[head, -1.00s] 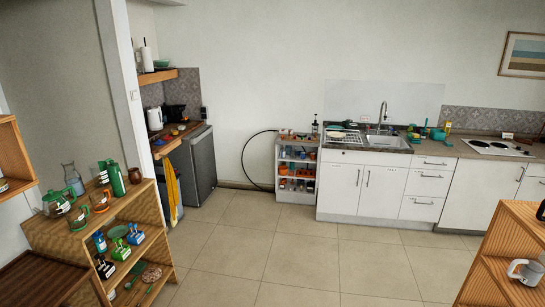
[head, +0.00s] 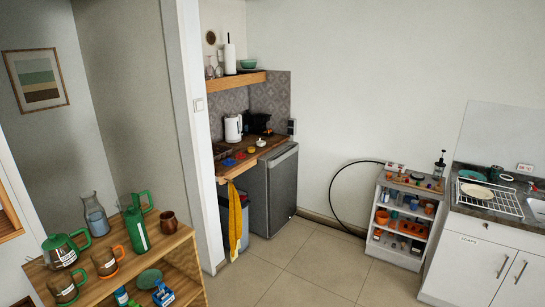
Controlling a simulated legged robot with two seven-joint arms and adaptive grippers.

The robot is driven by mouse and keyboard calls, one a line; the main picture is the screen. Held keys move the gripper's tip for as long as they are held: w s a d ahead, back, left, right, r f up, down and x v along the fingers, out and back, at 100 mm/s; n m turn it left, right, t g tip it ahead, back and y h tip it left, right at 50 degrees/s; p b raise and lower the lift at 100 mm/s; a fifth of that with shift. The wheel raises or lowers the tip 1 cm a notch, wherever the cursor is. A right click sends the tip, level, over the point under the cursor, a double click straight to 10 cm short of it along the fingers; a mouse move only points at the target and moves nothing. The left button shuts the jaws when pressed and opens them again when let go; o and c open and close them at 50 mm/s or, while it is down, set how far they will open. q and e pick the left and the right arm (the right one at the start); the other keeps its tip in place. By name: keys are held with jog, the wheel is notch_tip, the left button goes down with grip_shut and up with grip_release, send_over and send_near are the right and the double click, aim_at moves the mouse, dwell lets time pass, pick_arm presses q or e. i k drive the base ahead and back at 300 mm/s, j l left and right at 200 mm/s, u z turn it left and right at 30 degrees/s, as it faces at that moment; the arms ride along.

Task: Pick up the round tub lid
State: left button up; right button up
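I cannot make out a round tub lid for certain in the head view. A green round piece (head: 149,278) lies on the lower level of the wooden shelf (head: 182,240) at left; it is too small to tell what it is. Neither of my grippers is in view.
A green-lidded teapot (head: 60,252), mugs, a carafe (head: 95,215) and a green jug (head: 137,228) stand on the shelf. A grey fridge (head: 272,190) stands under the counter. A white shelf cart (head: 398,235) stands right of it. Tiled floor (head: 300,265) between is free.

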aim_at(240, 155)
jog(key=i+z, duration=0.1)
jog(key=i, duration=0.5)
jog(key=i+z, duration=0.1)
jog(key=i, duration=0.55)
jog(key=i+j, duration=0.15)
jog(key=i, duration=0.45)
jog(key=i+j+z, duration=0.15)
jog(key=i, duration=0.5)
